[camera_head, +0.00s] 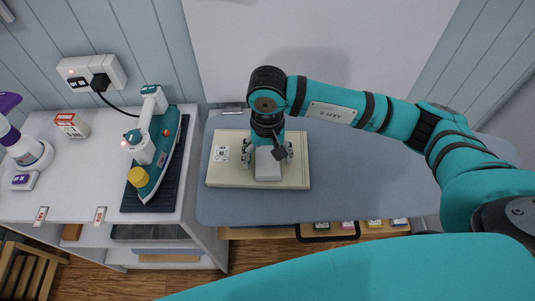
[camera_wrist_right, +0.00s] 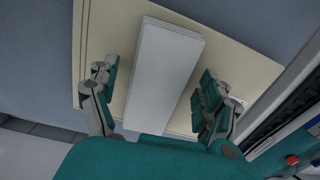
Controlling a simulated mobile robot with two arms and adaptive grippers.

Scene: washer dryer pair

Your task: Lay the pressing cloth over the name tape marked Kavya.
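A pale grey-white folded pad, which looks like the pressing cloth (camera_head: 268,170), lies on a cream board (camera_head: 228,177) on the blue-grey ironing surface. In the right wrist view the pad (camera_wrist_right: 165,65) shows as a layered rectangle on the cream board (camera_wrist_right: 232,62). My right gripper (camera_head: 268,153) is directly over it, pointing down. In the wrist view its fingers (camera_wrist_right: 157,88) are open, one on each side of the pad, with gaps between. I cannot make out a name tape marked Kavya. My left gripper is not in view.
A teal iron (camera_head: 157,150) stands on a dark ribbed mat (camera_head: 172,180) to the left, its cord running to a wall socket (camera_head: 92,73). A small box (camera_head: 72,125) and a purple-white device (camera_head: 25,145) are farther left. The ironing surface (camera_head: 370,175) is clear right of the board.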

